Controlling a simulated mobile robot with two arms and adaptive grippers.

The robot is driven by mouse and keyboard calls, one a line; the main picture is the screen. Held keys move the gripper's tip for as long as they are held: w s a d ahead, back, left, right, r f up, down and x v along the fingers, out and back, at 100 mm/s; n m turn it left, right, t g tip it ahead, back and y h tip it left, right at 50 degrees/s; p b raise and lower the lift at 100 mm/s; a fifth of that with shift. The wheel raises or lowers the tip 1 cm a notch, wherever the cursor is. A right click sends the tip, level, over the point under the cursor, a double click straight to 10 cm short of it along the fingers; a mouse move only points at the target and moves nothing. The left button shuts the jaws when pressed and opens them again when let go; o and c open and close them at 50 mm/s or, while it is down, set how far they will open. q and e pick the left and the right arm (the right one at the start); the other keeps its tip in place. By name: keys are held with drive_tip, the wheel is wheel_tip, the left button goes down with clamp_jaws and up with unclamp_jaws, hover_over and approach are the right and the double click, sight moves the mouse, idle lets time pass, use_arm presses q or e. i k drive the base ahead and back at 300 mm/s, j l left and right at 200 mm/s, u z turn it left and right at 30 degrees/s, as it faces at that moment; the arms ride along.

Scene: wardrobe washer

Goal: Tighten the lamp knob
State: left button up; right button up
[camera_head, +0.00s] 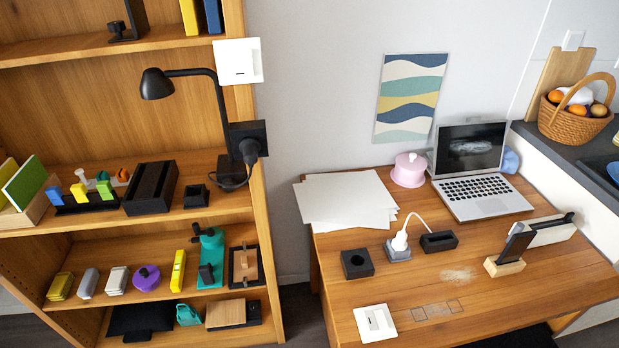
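A black lamp (156,84) with a round head and a bent arm stands on the middle shelf of the wooden shelving, at its right side. Its arm runs to the right and then down to a base (232,172) on the shelf. The head faces down and to the left. I cannot make out a separate knob on the lamp or how tight it is. A black socket box with a plug (249,148) sits beside the lamp's lower stem. Neither of my grippers is in view.
The middle shelf holds a black organizer (151,187) and a small black holder (196,196) near the lamp. A white switch plate (237,61) is beside the lamp's arm. The wooden desk (440,305) at right carries a laptop (474,180) and papers (345,200); its front is partly clear.

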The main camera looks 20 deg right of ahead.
sight(230, 182)
drive_tip(key=i+j+z, duration=0.2)
drive_tip(key=z, duration=0.15)
drive_tip(key=i+j+z, duration=0.1)
drive_tip(key=j+z, duration=0.2)
drive_tip(key=i+j+z, duration=0.1)
drive_tip(key=j+z, duration=0.25)
drive_tip(key=i+j+z, duration=0.1)
drive_tip(key=j+z, duration=0.2)
